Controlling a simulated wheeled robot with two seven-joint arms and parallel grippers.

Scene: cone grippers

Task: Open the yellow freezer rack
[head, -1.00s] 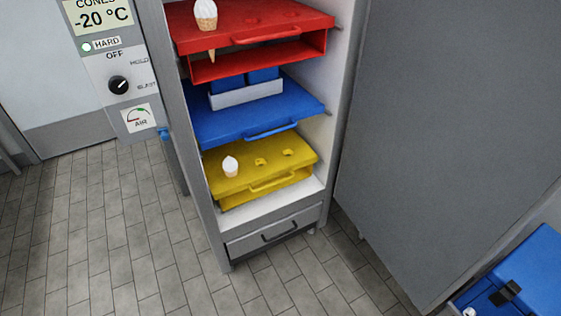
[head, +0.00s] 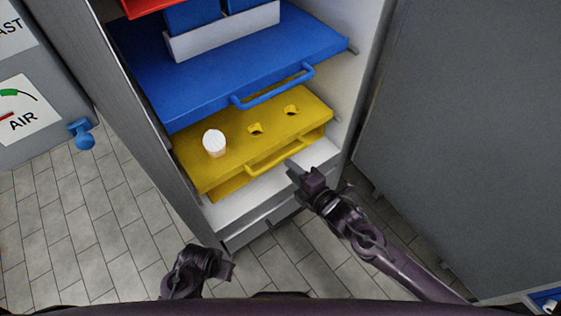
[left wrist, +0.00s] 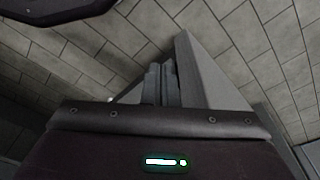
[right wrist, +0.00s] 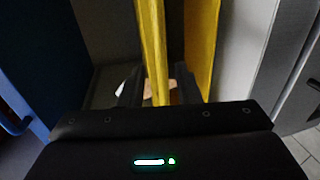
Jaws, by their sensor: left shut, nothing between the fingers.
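The yellow freezer rack (head: 230,150) sits on the lowest shelf level of the open freezer, below the blue rack. A handle (head: 278,160) runs along its front edge. A white-topped cone (head: 214,142) stands in its left hole; two other holes are empty. My right gripper (head: 303,177) is just in front of the handle's right part. In the right wrist view the yellow handle (right wrist: 153,50) runs upright between its open fingers; contact cannot be told. My left gripper (left wrist: 161,84) is shut and empty, low at the front left, over the floor.
The blue rack (head: 200,85) with a handle juts out above the yellow one. A white bin (head: 225,35) with blue blocks stands on it. The open grey door (head: 470,130) stands to the right. A control panel with a blue knob (head: 82,134) is at the left.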

